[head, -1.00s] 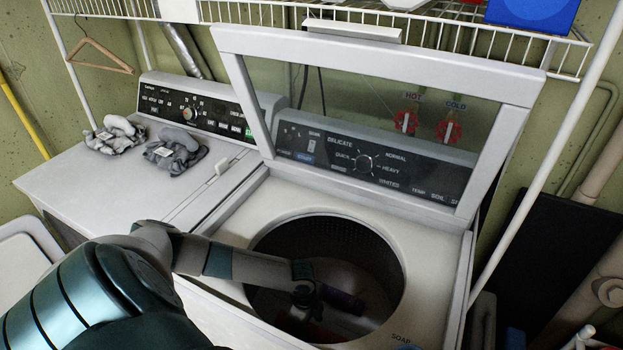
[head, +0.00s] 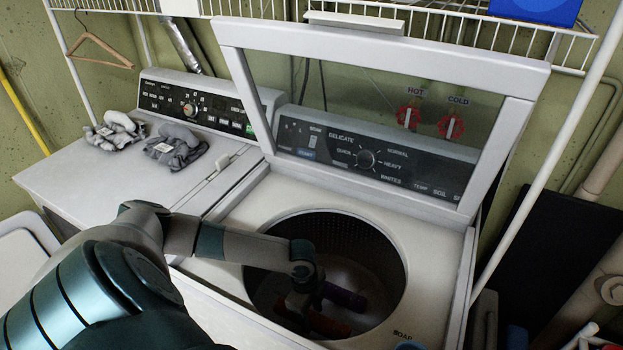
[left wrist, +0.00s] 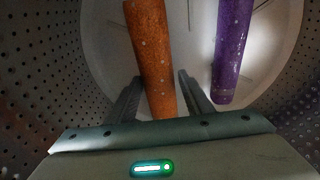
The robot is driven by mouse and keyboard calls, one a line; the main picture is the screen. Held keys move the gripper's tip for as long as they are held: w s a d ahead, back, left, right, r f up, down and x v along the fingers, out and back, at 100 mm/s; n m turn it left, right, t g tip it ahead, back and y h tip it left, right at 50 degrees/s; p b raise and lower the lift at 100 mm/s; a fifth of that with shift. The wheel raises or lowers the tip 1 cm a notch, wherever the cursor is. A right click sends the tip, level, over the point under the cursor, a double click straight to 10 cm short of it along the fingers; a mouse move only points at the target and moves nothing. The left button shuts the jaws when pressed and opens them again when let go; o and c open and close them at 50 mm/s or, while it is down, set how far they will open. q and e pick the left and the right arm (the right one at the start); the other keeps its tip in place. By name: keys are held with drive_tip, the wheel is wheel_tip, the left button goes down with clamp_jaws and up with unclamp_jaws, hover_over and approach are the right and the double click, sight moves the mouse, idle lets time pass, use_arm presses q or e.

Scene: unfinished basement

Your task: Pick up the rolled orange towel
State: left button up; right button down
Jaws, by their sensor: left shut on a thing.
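The rolled orange towel (left wrist: 152,55) lies between the two fingers of my left gripper (left wrist: 160,88) in the left wrist view. The gripper is shut on it near one end. In the head view, my left gripper (head: 298,308) is down inside the open washer drum, and the towel (head: 328,323) shows dark reddish beside it. Whether the towel is clear of the drum floor I cannot tell. My right gripper is not in view.
A purple roll (left wrist: 232,50) lies in the drum, to the right of the orange towel and apart from it. The washer's round opening (head: 405,270) surrounds my arm. The raised lid (head: 380,55) stands behind. Grey gloves (head: 177,147) lie on the neighbouring machine.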

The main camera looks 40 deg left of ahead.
sight(313, 315)
use_arm(q)
drive_tip(key=shift+r, duration=2.1)
drive_tip(key=o, duration=0.5)
drive_tip(key=shift+c, duration=1.2)
